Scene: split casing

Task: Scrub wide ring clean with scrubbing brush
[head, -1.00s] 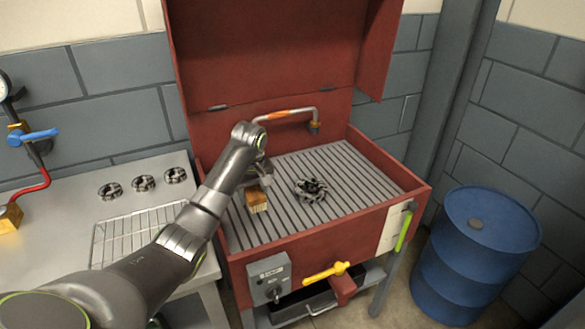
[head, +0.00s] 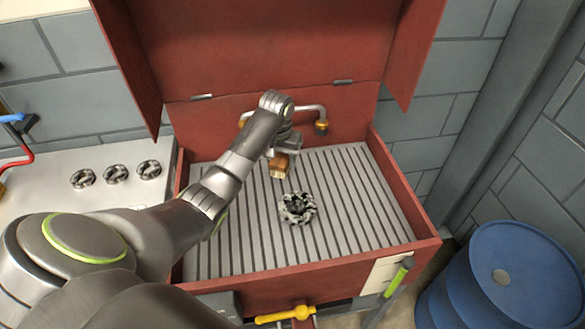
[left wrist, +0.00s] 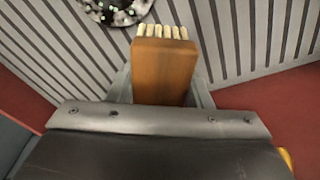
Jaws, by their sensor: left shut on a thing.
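The wide ring (head: 298,208), a dark gear-like ring with pale speckles, lies on the slatted grate of the red wash basin in the head view. Part of it shows at the top of the left wrist view (left wrist: 118,8). The scrubbing brush (head: 279,166) has a brown wooden block and pale bristles. In the left wrist view the brush (left wrist: 163,68) sits between the fingers. My left gripper (head: 284,155) is shut on the brush, just behind the ring and apart from it. My right gripper is not in view.
The red basin (head: 300,270) has raised walls and an open lid behind. A pipe faucet (head: 322,126) stands at its back. Several dark rings, one of them here (head: 149,170), lie on the left counter. A blue drum (head: 500,270) stands at right. The grate's right side is clear.

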